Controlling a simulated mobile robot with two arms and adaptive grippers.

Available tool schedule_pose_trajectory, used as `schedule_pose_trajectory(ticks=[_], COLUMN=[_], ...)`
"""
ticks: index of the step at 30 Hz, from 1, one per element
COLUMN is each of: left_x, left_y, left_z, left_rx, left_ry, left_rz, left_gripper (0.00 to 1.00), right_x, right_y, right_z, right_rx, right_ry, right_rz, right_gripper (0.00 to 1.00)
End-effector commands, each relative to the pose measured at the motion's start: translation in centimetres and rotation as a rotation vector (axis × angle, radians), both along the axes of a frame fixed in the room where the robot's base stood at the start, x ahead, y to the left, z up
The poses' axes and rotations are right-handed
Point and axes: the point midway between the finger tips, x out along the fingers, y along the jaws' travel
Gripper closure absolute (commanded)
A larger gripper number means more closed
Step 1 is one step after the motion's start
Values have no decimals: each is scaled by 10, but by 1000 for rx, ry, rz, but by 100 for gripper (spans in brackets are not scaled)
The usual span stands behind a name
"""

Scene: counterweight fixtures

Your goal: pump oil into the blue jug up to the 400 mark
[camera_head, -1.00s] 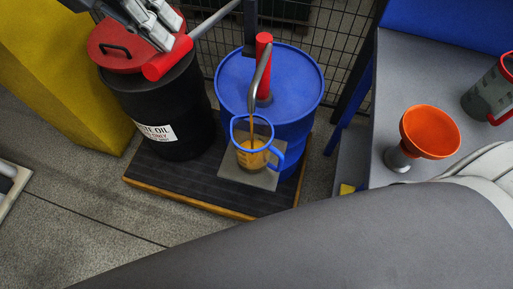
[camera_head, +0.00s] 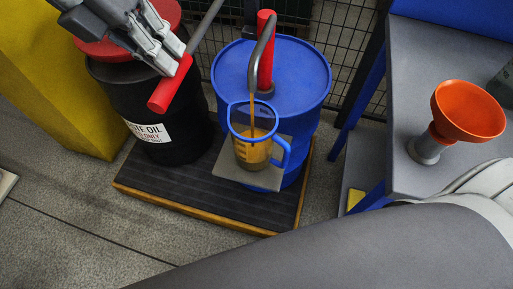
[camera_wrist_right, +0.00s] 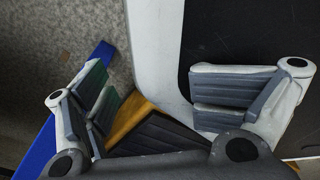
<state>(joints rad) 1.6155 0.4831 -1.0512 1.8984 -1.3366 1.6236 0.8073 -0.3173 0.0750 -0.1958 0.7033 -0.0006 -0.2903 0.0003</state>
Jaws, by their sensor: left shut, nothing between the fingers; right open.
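The blue jug (camera_head: 253,153), clear-walled with a blue rim and handle, stands upright on a grey plate under the pump spout (camera_head: 256,70). A stream of amber oil runs from the spout into it. Oil fills its lower part; the scale marks are too small to read. The pump lever ends in a red grip (camera_head: 170,85). My left gripper (camera_head: 174,58) is shut with nothing between its fingers, its tips against or just above the grip. In the right wrist view my right gripper (camera_wrist_right: 165,100) is open and empty, away from the jug.
The blue drum (camera_head: 305,75) stands behind the jug, beside a black waste oil drum (camera_head: 175,120) with a red lid, both on a dark wood-edged platform (camera_head: 165,185). An orange funnel (camera_head: 470,110) stands on the grey bench (camera_head: 425,70) at right. A wire fence is behind.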

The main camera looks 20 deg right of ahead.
Motion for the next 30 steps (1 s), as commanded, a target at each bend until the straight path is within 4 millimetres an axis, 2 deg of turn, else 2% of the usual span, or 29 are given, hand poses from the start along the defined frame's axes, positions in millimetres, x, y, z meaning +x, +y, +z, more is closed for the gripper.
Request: schedule_pose_trajectory(ticks=[1,2,5,11,12,21,25,30], left_x=[0,0,0,0,0,0,0,0], left_y=[0,0,0,0,0,0,0,0], left_z=[-6,-7,0,31,44,109,123,124], left_rx=[0,0,-1,-3,-2,-1,-1,-1], left_ry=[0,0,-1,-2,-3,-2,0,0], left_rz=[0,0,0,0,0,0,0,-1], left_gripper=[100,100,100,100,100,100,100,100], right_x=[21,25,18,-19,-15,-14,-13,-13], right_y=[-9,-8,-7,-11,-10,-9,-9,-8], right_z=[0,1,4,12,23,66,75,74], right_rx=[-12,-10,-9,-9,-8,-7,-7,-6], right_ry=[-27,-29,-21,6,-1,-2,-3,-3], right_rz=[1,0,1,5,5,5,5,5], right_gripper=[0,0,0,0,0,0,0,0])
